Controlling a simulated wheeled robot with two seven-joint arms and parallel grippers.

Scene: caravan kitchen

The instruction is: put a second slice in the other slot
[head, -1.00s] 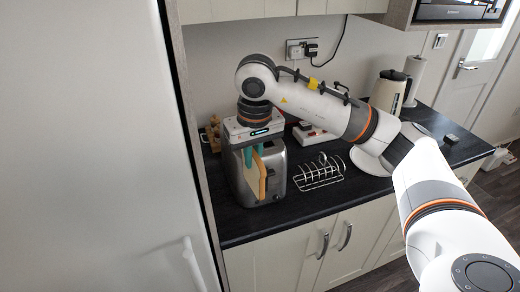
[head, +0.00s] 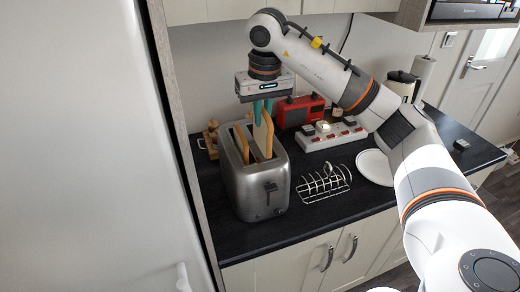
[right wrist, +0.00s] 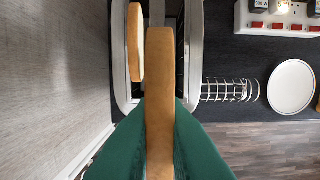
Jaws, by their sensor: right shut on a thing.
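A steel toaster (head: 258,188) stands on the dark counter. One bread slice (head: 241,142) sits upright in its left slot; this slice also shows in the right wrist view (right wrist: 135,45). My right gripper (head: 262,110), with green fingers, is shut on a second slice (head: 267,137), above the toaster's other slot. The held slice is upright and in line with that slot; its lower edge is at the slot opening, and I cannot tell how far inside it is. In the right wrist view the held slice (right wrist: 160,95) hides part of the slot. My left gripper is not in view.
A wire toast rack (head: 323,184) is right of the toaster, with a white plate (head: 376,168) beyond it. A socket strip with red switches (head: 330,135) and a red appliance (head: 300,110) stand behind. A tall pale door panel (head: 80,150) is close on the left.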

